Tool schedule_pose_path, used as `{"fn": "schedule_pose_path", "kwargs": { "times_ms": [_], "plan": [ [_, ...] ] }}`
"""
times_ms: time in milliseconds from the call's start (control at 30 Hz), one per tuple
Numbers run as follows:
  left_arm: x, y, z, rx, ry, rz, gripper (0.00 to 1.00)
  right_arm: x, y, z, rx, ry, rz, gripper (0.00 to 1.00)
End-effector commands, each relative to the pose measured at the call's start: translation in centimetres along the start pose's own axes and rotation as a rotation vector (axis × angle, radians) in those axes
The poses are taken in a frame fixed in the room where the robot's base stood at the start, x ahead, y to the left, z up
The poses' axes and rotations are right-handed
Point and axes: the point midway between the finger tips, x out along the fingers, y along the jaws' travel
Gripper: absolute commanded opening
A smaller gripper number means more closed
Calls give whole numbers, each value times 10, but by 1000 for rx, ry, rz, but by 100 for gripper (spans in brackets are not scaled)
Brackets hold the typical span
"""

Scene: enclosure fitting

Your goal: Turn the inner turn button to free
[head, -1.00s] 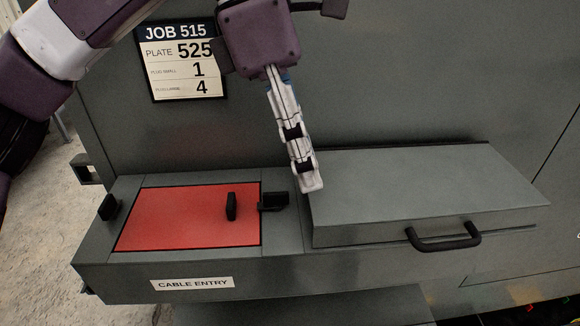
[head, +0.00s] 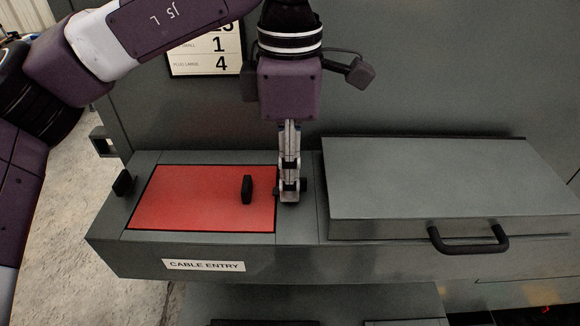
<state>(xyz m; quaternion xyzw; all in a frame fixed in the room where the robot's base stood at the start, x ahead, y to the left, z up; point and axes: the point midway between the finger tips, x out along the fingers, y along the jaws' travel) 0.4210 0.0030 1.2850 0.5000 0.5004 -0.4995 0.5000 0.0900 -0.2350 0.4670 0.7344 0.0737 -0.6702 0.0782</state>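The inner turn button (head: 303,185) is a small black piece at the right edge of the red plate (head: 190,198). My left gripper (head: 289,198) points down right at it and hides most of it; only dark bits show beside the fingers. The fingers are seen edge-on, so I cannot tell whether they are open or shut, or whether they touch the button. The outer turn button (head: 123,183) stands at the plate's left side. A black upright grip (head: 247,189) stands on the plate. My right gripper is not in view.
A grey lidded box (head: 430,180) with a black handle (head: 468,240) stands close to the right of my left gripper. A cable entry label (head: 204,265) is on the front face. A job sign (head: 205,55) hangs on the wall behind, partly covered by my arm.

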Motion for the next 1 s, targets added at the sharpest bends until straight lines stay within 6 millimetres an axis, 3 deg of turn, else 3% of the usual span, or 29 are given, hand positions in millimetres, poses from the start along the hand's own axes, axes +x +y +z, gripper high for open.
{"fn": "schedule_pose_path", "kwargs": {
  "times_ms": [167, 400, 1000],
  "plan": [
    [0, 0, 0, 0, -1, 0, 25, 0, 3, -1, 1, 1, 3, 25],
    [0, 0, 0, 1, -1, 0, 0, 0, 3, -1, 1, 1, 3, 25],
    [0, 1, 1, 107, -3, 2, 0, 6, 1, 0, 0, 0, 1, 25]
  ]
}}
